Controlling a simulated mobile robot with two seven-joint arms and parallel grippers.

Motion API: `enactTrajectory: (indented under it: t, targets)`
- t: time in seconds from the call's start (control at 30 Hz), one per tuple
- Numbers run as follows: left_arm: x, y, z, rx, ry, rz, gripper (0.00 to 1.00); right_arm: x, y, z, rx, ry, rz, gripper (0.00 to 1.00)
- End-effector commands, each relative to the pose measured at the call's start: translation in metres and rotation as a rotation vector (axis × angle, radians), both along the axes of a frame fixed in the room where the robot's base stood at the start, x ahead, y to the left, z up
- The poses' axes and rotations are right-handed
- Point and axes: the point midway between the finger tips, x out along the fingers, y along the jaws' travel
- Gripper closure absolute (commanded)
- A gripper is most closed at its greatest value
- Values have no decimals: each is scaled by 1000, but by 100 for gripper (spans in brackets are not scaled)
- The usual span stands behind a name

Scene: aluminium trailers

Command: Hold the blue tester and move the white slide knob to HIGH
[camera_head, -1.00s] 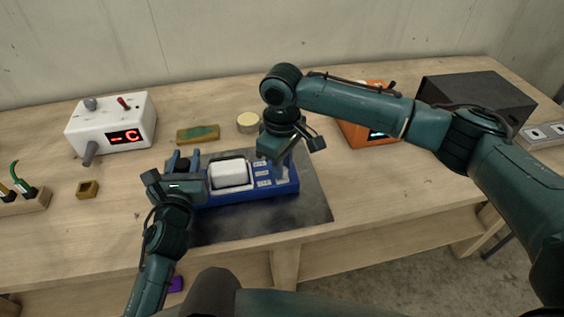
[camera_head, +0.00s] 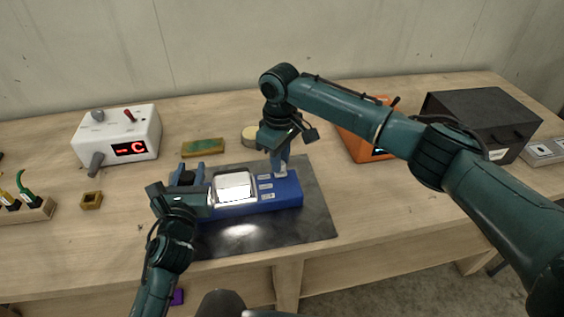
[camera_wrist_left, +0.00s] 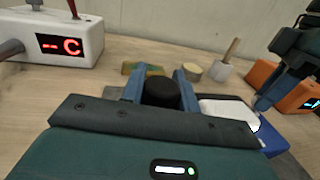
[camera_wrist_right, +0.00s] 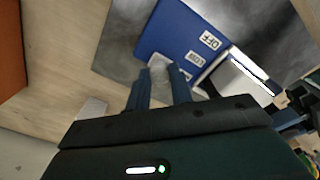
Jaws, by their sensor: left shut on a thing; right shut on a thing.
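The blue tester (camera_head: 250,209) lies on a dark mat (camera_head: 315,205), with a white screen (camera_head: 234,188) and a column of white labels. In the right wrist view the OFF label (camera_wrist_right: 209,40) is readable; the label nearest my fingers is mostly hidden. My left gripper (camera_head: 188,174) is shut around the black round part (camera_wrist_left: 160,93) at the tester's left end. My right gripper (camera_head: 279,164) points down and is shut on the white slide knob (camera_wrist_right: 160,67). The knob (camera_head: 281,173) stands at the far end of the label column, away from OFF.
A white box (camera_head: 117,135) with a red display stands at the back left. Behind the tester are a yellow-green block (camera_head: 203,147) and a round cream item (camera_head: 250,134). An orange device (camera_head: 354,147) and a dark box (camera_head: 478,123) stand at the right. The front right tabletop is clear.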

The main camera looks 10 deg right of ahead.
Motion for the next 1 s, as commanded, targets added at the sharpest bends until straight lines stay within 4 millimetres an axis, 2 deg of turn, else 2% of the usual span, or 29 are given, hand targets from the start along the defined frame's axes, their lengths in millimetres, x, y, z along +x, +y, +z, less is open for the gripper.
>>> enactTrajectory:
  t: [0.17, 0.2, 0.47, 0.77, 0.87, 1.0]
  targets:
    - [-1, -1, -1, 1, 2, -1, 99, 2, -1, 1, -1, -6, -6, 100]
    - [-1, 0, -1, 1, 2, -1, 99, 2, -1, 1, -1, -6, -6, 77]
    - [-1, -1, -1, 1, 2, -1, 99, 1, -1, 1, -1, -4, -4, 56]
    - [-1, 0, -1, 1, 2, -1, 99, 1, 0, 3, 0, -3, -2, 55]
    - [-1, 0, -1, 1, 2, -1, 99, 1, 0, 14, 1, -5, -1, 55]
    - [0, 0, -1, 1, 2, -1, 99, 1, 0, 41, 2, -6, -2, 55]
